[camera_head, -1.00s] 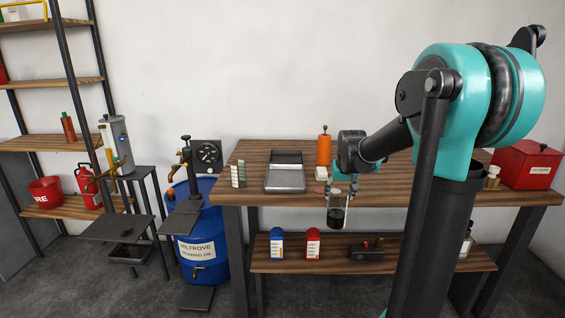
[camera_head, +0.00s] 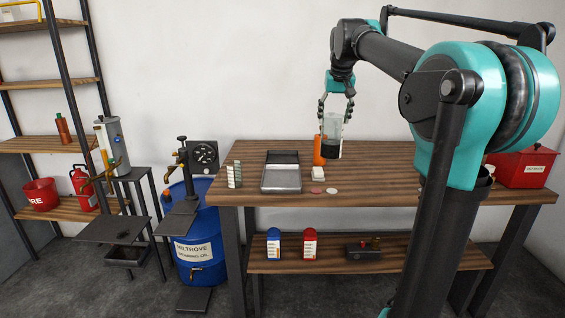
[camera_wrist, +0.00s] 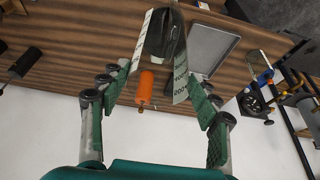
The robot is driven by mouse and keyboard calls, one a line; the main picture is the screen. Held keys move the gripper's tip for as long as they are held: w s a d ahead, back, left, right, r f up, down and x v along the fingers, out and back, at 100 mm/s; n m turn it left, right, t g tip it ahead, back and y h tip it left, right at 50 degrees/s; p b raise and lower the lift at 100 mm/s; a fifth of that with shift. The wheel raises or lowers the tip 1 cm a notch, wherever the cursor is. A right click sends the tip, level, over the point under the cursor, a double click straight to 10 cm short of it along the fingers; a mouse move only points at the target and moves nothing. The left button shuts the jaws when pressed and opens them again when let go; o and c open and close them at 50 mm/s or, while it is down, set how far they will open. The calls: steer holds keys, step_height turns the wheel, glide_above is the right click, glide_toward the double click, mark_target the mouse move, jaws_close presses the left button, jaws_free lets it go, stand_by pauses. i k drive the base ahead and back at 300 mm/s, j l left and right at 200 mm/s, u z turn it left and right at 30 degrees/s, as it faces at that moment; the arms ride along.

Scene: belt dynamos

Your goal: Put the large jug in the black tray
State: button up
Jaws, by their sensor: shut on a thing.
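My gripper (camera_head: 335,113) is shut on the large jug (camera_head: 331,146), a clear vessel with dark contents in its lower part. The jug hangs about upright above the workbench, in front of part of an orange bottle. In the wrist view the jug (camera_wrist: 167,35) sits between the two fingers of my gripper (camera_wrist: 157,80), with printed markings on its sides. A shallow dark-rimmed tray (camera_head: 281,190) with a grey floor lies on the bench, left of and below the jug. It also shows in the wrist view (camera_wrist: 213,45), right of the jug.
The orange bottle (camera_head: 319,157), a pale block (camera_head: 318,173) and small discs (camera_head: 317,190) lie between tray and jug. A pale rack (camera_head: 234,175) stands left of the tray. A red box (camera_head: 521,167) is at the right. The bench (camera_head: 380,165) has clear room centrally.

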mark_target(282, 160)
steer(key=i+j, duration=0.3)
steer(key=i, duration=0.15)
steer(key=i+j, duration=0.3)
steer(key=i, duration=0.15)
steer(key=i+j, duration=0.25)
steer(key=i, duration=0.25)
